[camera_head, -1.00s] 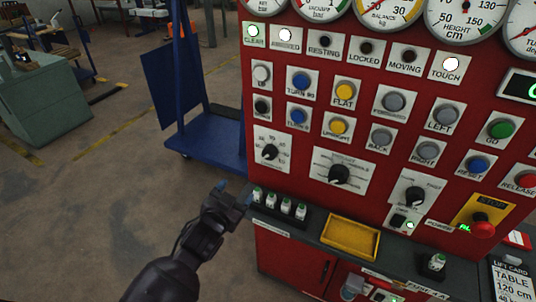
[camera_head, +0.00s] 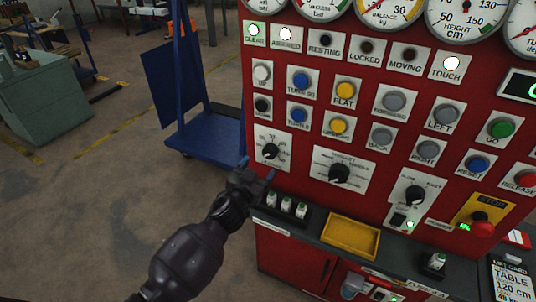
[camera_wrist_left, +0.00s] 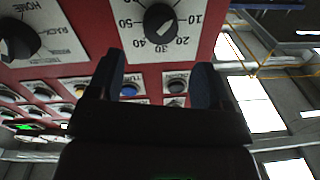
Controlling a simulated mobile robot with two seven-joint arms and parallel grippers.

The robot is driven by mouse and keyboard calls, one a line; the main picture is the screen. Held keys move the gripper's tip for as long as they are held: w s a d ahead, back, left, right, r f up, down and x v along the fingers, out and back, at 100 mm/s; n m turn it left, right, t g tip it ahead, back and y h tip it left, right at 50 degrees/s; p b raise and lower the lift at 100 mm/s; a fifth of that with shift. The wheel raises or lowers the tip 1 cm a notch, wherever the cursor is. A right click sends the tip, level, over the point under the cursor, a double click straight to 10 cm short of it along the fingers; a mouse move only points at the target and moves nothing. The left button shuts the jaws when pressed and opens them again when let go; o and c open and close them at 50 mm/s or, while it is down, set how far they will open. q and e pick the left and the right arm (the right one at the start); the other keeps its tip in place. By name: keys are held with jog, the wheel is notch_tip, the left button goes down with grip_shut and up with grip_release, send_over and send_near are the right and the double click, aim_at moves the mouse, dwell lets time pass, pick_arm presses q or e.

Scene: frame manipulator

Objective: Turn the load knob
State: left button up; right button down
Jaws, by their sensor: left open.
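A black knob (camera_head: 270,151) with a white pointer line sits on a white numbered plate at the lower left of the red panel. I take it for the load knob; its name is not readable. In the left wrist view the knob (camera_wrist_left: 160,22) is at the top, with numbers from 10 to 50 legible around it. My left gripper (camera_head: 257,169), with blue fingertips, is open just below and left of the knob in the head view. In the wrist view its fingers (camera_wrist_left: 160,62) are apart, with nothing between them. My right gripper is not in view.
A second black knob (camera_head: 339,173) and a third (camera_head: 415,195) are to the right. Several push buttons fill the panel above. A ledge below holds small green-topped fuses (camera_head: 286,204) and a yellow tray (camera_head: 350,236). A blue cart (camera_head: 212,135) stands to the left.

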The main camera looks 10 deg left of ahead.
aim_at(269, 153)
pick_arm(q)
jog(key=w, duration=0.3)
jog(key=w+d, duration=0.1)
jog(key=w, duration=0.2)
jog(key=shift+w+d, duration=0.2)
jog(key=shift+w, duration=0.35)
jog(key=shift+c, duration=0.4)
